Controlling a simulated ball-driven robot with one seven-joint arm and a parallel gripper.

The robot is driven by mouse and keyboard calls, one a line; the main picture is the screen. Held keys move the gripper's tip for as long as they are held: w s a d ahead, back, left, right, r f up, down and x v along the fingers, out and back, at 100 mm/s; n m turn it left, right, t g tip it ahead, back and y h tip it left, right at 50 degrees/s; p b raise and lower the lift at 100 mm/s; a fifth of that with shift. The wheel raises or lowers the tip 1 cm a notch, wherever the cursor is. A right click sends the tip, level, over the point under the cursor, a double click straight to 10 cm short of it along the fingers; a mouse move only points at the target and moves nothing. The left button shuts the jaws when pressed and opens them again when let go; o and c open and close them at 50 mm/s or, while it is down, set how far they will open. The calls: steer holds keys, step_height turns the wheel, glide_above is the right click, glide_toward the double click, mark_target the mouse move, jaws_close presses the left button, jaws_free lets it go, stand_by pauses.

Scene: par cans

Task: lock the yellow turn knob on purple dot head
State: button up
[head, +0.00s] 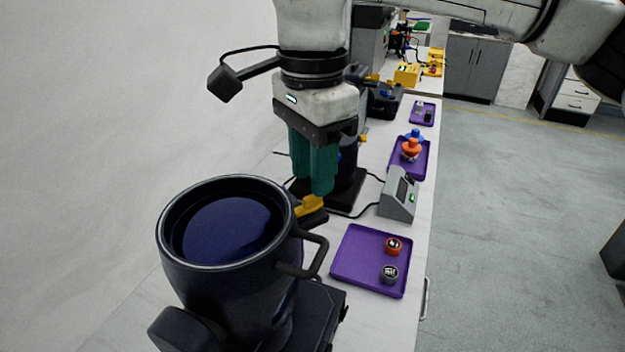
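A black par can head with a dark blue lens (228,232) stands at the front left, lens facing up, with a black handle on its right side. A yellow turn knob (309,206) shows just right of the can's rim, on a dark fitting. My gripper (314,186) points down with teal fingers, its tips just above the yellow knob in the picture. I cannot tell whether the tips touch it, or how far apart they are. No purple dot is visible on the head. A second black head (345,183) is mostly hidden behind my gripper.
A purple tray (350,262) at right holds an orange-red round piece (393,246) and a grey one (389,274). A grey device with a screen (398,197) stands behind it. More purple trays and yellow-marked equipment line the bench. Open floor lies right.

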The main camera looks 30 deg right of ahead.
step_height(320, 180, up, 8)
steer(key=shift+f, duration=0.15)
stand_by(0.6)
